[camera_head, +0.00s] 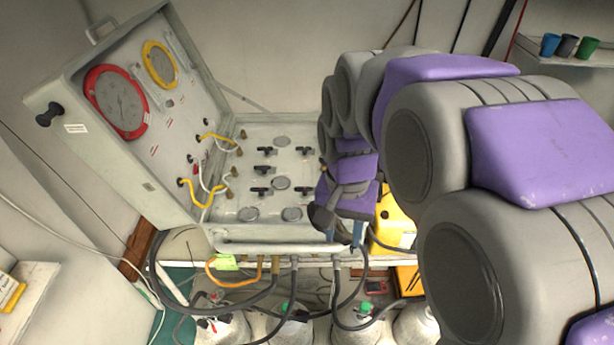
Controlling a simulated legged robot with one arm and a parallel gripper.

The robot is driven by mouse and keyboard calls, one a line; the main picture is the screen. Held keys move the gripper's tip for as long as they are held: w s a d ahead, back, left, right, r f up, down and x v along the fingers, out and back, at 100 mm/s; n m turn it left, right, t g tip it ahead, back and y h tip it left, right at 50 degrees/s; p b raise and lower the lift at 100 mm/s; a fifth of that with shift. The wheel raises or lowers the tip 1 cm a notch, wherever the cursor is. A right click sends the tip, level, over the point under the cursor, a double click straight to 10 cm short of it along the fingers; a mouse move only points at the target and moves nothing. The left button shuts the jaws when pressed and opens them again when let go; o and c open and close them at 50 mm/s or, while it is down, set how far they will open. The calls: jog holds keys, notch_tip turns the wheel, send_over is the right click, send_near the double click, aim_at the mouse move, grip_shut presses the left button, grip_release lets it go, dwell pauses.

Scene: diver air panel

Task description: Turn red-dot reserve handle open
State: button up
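The open grey air panel case (140,195) stands on a shelf, its lid raised at the left. My gripper (335,207) is over the panel's right side, right of the handles. My arm hides that part of the panel, and the fingers' opening is unclear.
A red gauge (117,102) and a yellow gauge (158,64) are in the lid. Yellow hoses (197,197) run from lid to panel. A yellow box (394,222) stands right of the case. Gas cylinders (288,328) and dark hoses are below. Cups (568,46) sit at the upper right.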

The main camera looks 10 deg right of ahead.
jog(key=w+r+m, duration=0.1)
jog(key=w+m, duration=0.2)
jog(key=w, duration=0.5)
jog(key=m+t, duration=0.1)
jog(key=m, duration=1.1)
send_over(307, 188)
notch_tip(307, 188, down, 9)
notch_tip(307, 188, down, 17)
jog(key=shift+f, duration=0.1)
grip_shut()
jog(key=shift+w, duration=0.1)
